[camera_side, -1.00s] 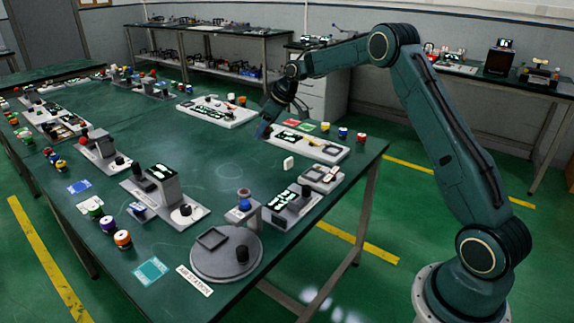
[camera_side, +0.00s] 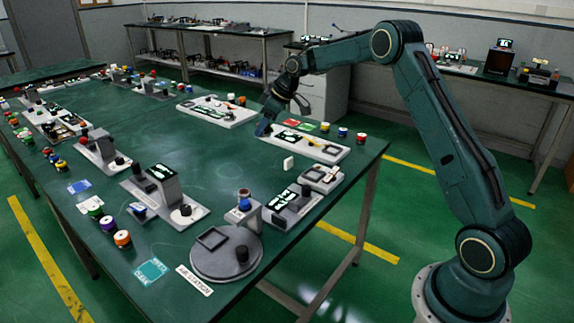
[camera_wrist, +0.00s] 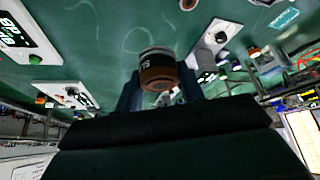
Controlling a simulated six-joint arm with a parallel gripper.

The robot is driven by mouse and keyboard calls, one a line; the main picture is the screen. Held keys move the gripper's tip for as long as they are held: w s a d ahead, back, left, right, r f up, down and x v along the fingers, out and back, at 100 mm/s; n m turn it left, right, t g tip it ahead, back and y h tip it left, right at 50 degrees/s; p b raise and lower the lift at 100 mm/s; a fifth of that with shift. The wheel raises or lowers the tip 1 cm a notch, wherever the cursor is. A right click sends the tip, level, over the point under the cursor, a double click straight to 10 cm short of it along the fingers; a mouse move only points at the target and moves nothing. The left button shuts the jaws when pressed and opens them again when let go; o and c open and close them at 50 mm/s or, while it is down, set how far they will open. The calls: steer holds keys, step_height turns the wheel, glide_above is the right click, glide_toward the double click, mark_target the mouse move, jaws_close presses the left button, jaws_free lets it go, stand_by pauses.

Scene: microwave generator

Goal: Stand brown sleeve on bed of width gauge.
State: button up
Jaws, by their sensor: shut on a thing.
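My gripper (camera_side: 263,129) is over the green table in the side view, at the left end of a white panel. In the wrist view its two blue fingers (camera_wrist: 158,92) are shut on a brown sleeve (camera_wrist: 158,73), one on each side. The sleeve is a short cylinder with a brown body, a grey upper part and pale marks. The sleeve cannot be made out in the side view. Several grey instruments with lit displays stand on the table; I cannot tell which is the width gauge. One is a grey block with a display (camera_side: 163,183) on a pale base.
A round grey turntable (camera_side: 226,262) is at the front edge. A low instrument (camera_side: 293,206) and a white panel (camera_side: 318,145) lie along the right edge. Coloured spools (camera_side: 122,239) stand front left. The table's middle (camera_side: 210,150) is largely clear.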

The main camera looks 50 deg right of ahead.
steer(key=s+a+n+g+y, duration=0.2)
steer(key=s+a+n, duration=0.3)
steer(key=s+n, duration=0.15)
steer(key=r+n+g+y, duration=0.1)
steer(key=r+n+g, duration=0.1)
steer(key=n+g, duration=0.35)
glide_above(286, 209)
steer(key=s+a, duration=0.3)
steer(key=n+t, duration=0.2)
steer(key=shift+w+a+f+g, duration=0.1)
steer(key=shift+w+f+g, duration=0.05)
steer(key=shift+f+g, duration=0.1)
step_height(286, 209, down, 16)
steer(key=shift+r, duration=0.15)
steer(key=shift+f, duration=2.1)
steer(key=shift+f, duration=0.1)
